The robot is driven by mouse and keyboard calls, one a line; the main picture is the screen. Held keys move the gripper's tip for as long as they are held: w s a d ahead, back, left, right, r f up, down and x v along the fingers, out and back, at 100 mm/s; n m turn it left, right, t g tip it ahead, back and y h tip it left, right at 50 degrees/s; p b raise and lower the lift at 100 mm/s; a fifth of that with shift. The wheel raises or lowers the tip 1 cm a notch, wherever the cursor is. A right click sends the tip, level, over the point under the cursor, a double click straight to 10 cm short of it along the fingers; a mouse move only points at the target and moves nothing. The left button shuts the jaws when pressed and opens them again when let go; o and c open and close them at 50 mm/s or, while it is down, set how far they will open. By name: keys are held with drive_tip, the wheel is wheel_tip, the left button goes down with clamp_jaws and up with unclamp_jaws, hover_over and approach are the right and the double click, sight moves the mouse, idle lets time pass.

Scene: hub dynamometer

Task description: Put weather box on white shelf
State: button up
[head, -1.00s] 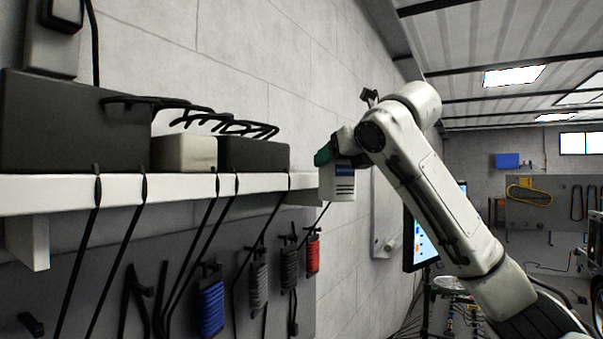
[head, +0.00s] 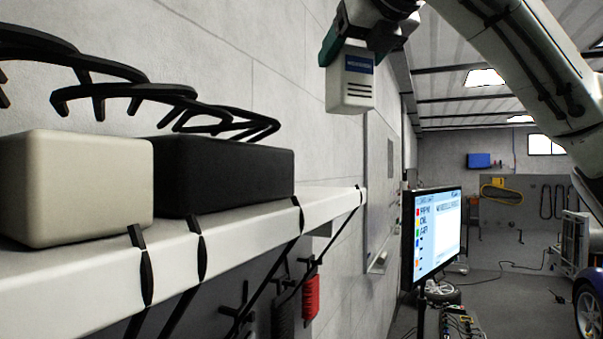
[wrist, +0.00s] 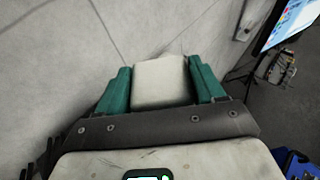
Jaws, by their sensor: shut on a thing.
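The weather box (head: 351,78) is a small white box with a blue label and dark slots. In the wrist view the box (wrist: 161,82) sits between the two green fingers of my gripper (wrist: 160,88). The white shelf (head: 247,217) runs along the wall at the left, apart from the box.
Bare shelf top lies right of the black box. A monitor (head: 437,235) stands to the right.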

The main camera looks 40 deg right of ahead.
sight(348, 114)
drive_tip(key=w+d+f+b, duration=0.2)
drive_tip(key=w+f+b, duration=0.1)
drive_tip(key=w+f, duration=0.1)
drive_tip(key=w+d+f+b, duration=0.2)
drive_tip(key=w+f+b, duration=0.1)
drive_tip(key=w+f, duration=0.1)
drive_tip(key=w+d+f+b, duration=0.2)
drive_tip(key=w+f+b, duration=0.1)
drive_tip(key=w+f, duration=0.1)
drive_tip(key=shift+f, duration=0.3)
drive_tip(key=shift+f, duration=0.2)
drive_tip(key=o, duration=1.4)
drive_tip(key=shift+c, duration=0.2)
drive_tip(key=shift+r, duration=0.15)
drive_tip(key=b+v, duration=0.2)
drive_tip(key=v, duration=1)
